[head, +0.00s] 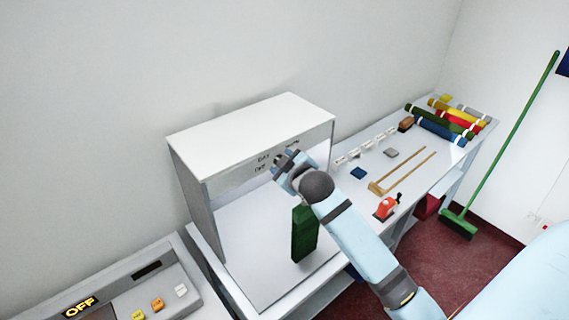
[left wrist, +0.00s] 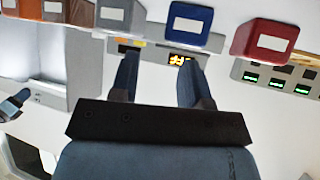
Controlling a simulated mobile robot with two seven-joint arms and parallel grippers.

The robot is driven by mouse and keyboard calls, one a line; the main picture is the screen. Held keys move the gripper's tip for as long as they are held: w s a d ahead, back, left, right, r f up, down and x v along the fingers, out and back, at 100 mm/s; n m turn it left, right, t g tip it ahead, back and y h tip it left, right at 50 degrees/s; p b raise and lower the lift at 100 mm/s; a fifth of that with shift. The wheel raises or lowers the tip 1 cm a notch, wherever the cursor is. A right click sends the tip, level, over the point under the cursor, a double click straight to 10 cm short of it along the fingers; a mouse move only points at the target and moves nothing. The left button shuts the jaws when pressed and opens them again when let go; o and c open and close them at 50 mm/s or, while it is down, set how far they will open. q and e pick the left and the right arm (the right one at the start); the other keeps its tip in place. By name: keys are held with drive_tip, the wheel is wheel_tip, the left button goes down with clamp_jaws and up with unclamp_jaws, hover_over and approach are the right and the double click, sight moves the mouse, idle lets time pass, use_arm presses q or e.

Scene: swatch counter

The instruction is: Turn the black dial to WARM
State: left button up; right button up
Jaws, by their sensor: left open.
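The white booth (head: 250,130) stands on the counter, with small dial labels on its front header. The labels read DAY (head: 263,158) and OFF (head: 260,169) on the left, and one at the upper right is partly covered. My right gripper (head: 281,162) is up at the header among these labels and hides the black dial. I cannot tell the dial's pointer position, or whether the jaws are apart or closed on it. My left gripper (left wrist: 157,68) shows only in the left wrist view, open and with nothing between its fingers.
A dark green block (head: 304,233) stands in the booth, behind my right arm. A grey console (head: 150,290) with a lit OFF display (head: 80,306) is at lower left. Rolls, wooden rods (head: 402,170) and a red-orange tool (head: 386,207) lie on the right counter. A green broom (head: 510,135) leans at right.

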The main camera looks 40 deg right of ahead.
use_arm(q)
drive_tip(key=shift+s, duration=0.2)
use_arm(e)
drive_tip(key=c, duration=0.8)
use_arm(q)
drive_tip(key=shift+r, duration=0.1)
use_arm(e)
drive_tip(key=shift+c, duration=0.2)
drive_tip(key=shift+d+r+m+y, duration=0.15)
drive_tip(key=shift+m+y, duration=0.35)
drive_tip(key=shift+m, duration=0.3)
drive_tip(key=m+y, duration=0.2)
drive_tip(key=m, duration=0.1)
drive_tip(key=shift+d+g, duration=0.35)
drive_tip(key=shift+g, duration=0.05)
drive_tip(key=m+y, duration=0.1)
drive_tip(key=m, duration=0.1)
drive_tip(key=m+y, duration=0.2)
drive_tip(key=shift+d, duration=0.4)
